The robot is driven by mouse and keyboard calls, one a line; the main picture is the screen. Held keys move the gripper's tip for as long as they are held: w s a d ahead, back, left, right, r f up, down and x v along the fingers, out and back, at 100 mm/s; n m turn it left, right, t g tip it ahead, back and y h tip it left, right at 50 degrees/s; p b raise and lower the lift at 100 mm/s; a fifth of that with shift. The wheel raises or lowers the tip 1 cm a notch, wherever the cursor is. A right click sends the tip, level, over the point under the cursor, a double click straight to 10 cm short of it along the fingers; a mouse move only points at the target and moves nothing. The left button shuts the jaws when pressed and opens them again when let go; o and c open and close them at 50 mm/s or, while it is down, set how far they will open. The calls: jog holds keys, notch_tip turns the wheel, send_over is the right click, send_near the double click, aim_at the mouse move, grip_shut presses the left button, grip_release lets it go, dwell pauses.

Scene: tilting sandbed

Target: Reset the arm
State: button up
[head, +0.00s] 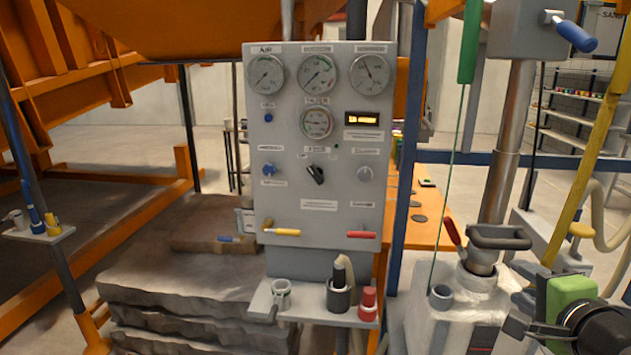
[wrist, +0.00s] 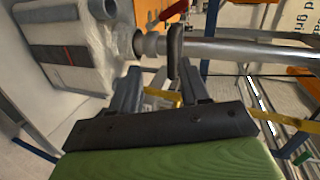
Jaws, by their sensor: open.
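My gripper (wrist: 160,70) is open in the wrist view, with its two dark fingers spread apart and nothing seen held between them. Its green and black body (head: 572,295) shows at the lower right of the head view, beside the pale plastic-wrapped block (head: 425,325). The fingers point toward a metal column (wrist: 235,50) with a dark looped handle (wrist: 175,52), which lies sideways in the wrist view. In the head view the column (head: 507,140) stands upright and the handle (head: 500,237) is left of and above my gripper. Whether the fingers touch anything cannot be told.
A grey control panel (head: 318,222) with gauges, knobs and levers stands in the middle. Its small shelf (head: 310,308) holds cups and tools. A yellow pole (head: 590,140) rises close to my gripper. An orange frame (head: 110,75) fills the left, above stacked grey slabs (head: 190,285).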

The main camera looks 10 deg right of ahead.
jog(key=a+f+n+g+y, duration=0.2)
jog(key=a+n, duration=0.2)
jog(key=a, duration=0.3)
jog(key=a+f+n+g+y, duration=0.1)
jog(key=a+f+n, duration=0.25)
jog(key=a, duration=0.25)
jog(key=s+a+f+n+g, duration=0.5)
jog(key=s+a+n, duration=0.4)
jog(key=s+n, duration=0.2)
jog(key=shift+s+a+f+g, duration=0.3)
jog(key=shift+s+a+f, duration=0.1)
jog(key=shift+s+f, duration=0.35)
jog(key=shift+r+n, duration=0.1)
jog(key=shift+n, duration=0.15)
